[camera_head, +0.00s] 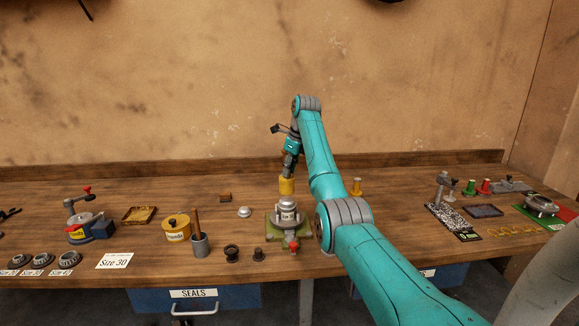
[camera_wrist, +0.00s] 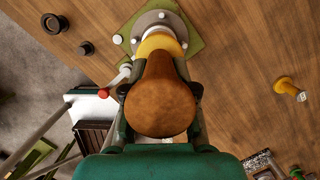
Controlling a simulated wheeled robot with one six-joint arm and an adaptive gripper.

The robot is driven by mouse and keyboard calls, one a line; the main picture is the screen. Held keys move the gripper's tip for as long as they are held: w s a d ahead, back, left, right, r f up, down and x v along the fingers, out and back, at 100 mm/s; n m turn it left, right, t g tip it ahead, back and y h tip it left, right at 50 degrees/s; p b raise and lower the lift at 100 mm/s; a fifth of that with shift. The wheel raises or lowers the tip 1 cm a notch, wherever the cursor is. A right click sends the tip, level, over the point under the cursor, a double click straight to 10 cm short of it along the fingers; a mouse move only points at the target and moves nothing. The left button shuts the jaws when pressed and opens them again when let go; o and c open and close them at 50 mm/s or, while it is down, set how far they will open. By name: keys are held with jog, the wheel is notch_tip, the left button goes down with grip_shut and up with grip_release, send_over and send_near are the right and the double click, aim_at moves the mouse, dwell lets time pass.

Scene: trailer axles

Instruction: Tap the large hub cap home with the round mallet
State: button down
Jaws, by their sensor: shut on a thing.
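My gripper (camera_head: 291,163) is shut on the round mallet and points down at the middle of the bench. The mallet's yellow head (camera_head: 287,186) is just above the silver cap (camera_head: 287,203) on the hub; I cannot tell whether they touch. In the wrist view my gripper (camera_wrist: 160,97) closes around the brown handle (camera_wrist: 160,100), and the yellow head (camera_wrist: 160,44) covers part of the hub (camera_wrist: 157,22). The hub stands upright on a green base (camera_head: 273,228). How deep the cap sits is unclear.
A smaller silver cap (camera_head: 244,212) lies left of the hub. A grey cup (camera_head: 200,244) with a brown handle and a yellow tin (camera_head: 177,229) stand farther left. A red-knobbed lever (camera_head: 293,246) is at the base's front.

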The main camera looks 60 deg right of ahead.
aim_at(290, 177)
jog(key=shift+r, duration=0.1)
dwell(0.3)
jog(key=shift+f, duration=1.9)
jog(key=shift+r, duration=0.1)
jog(key=shift+r, duration=1.45)
jog(key=shift+f, duration=1.8)
jog(key=shift+r, duration=0.1)
jog(key=shift+r, duration=1.45)
